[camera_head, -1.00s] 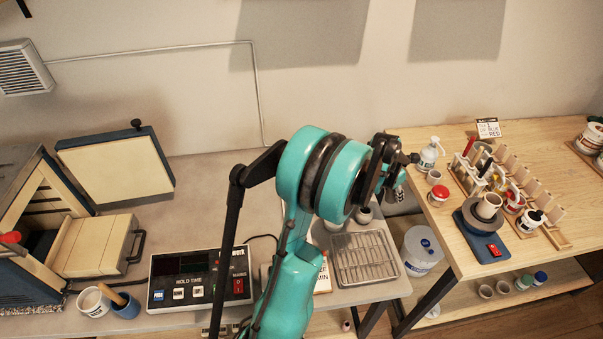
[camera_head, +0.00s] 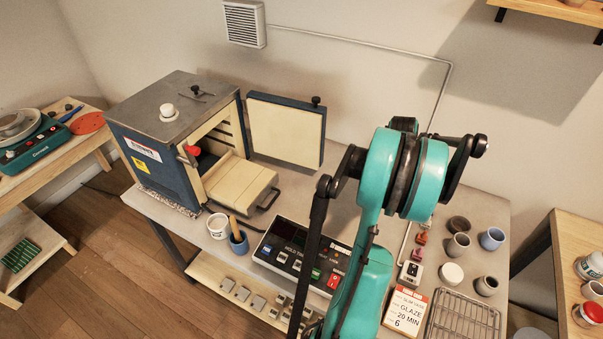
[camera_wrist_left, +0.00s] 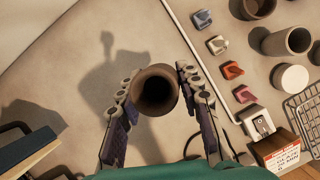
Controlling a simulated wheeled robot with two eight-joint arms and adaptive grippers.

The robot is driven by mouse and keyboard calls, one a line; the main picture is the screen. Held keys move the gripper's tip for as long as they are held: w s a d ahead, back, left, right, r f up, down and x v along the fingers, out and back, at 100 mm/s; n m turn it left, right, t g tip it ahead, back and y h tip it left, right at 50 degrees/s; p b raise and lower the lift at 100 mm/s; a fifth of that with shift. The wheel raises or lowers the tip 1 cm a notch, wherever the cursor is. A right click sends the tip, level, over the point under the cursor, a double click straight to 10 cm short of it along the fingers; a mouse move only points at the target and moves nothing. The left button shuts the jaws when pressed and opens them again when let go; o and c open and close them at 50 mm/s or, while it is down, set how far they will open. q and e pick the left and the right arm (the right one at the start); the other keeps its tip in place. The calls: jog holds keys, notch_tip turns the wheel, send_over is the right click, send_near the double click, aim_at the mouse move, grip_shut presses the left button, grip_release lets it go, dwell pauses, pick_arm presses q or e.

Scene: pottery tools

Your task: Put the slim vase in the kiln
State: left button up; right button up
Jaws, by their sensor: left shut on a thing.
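In the left wrist view my left gripper (camera_wrist_left: 152,98) is shut on a dark brown round-mouthed vessel, the slim vase (camera_wrist_left: 155,88). I see it nearly end-on into its mouth, with a finger on each side. The vase's length is hard to tell. In the head view the teal left arm rises in the middle and hides the gripper and vase. The kiln (camera_head: 152,152) stands at the left of the grey table, a blue box with its front open. Its cream shelf (camera_head: 240,186) sticks out in front with a dark handle. My right gripper is not in view.
An upright cream panel (camera_head: 285,132) in a blue frame stands beside the kiln. A control box (camera_head: 290,255), a white cup (camera_head: 218,226) and a blue tool cup (camera_head: 238,243) lie in front. Several small pots (camera_head: 458,246) and a wire rack (camera_head: 462,318) are at the right.

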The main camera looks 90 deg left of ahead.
pick_arm(q)
jog(key=s+a+n, duration=0.1)
jog(key=s+a, duration=0.1)
jog(key=s, duration=0.4)
jog(key=s+a+r+n+g, duration=0.1)
jog(key=s+a, duration=0.1)
jog(key=s, duration=0.5)
jog(key=s+a+r+n, duration=0.1)
jog(key=s+n, duration=0.1)
jog(key=s, duration=0.4)
jog(key=shift+s+a+y+p, duration=0.25)
jog(key=shift+a+y+p, duration=0.05)
jog(key=shift+a+y, duration=0.1)
jog(key=n+g+b, duration=0.1)
jog(key=n+g, duration=0.1)
jog(key=n, duration=0.3)
send_over(245, 178)
jog(key=d, duration=0.2)
jog(key=shift+y, duration=0.4)
jog(key=f, duration=0.4)
jog(key=shift+w+f, duration=0.2)
jog(key=shift+f, duration=0.05)
jog(key=shift+s+a+f, duration=0.1)
jog(key=shift+s+f, duration=0.2)
notch_tip(245, 178, down, 3)
jog(key=shift+f+b, duration=0.2)
jog(key=shift+b, duration=0.45)
jog(key=shift+f, duration=0.2)
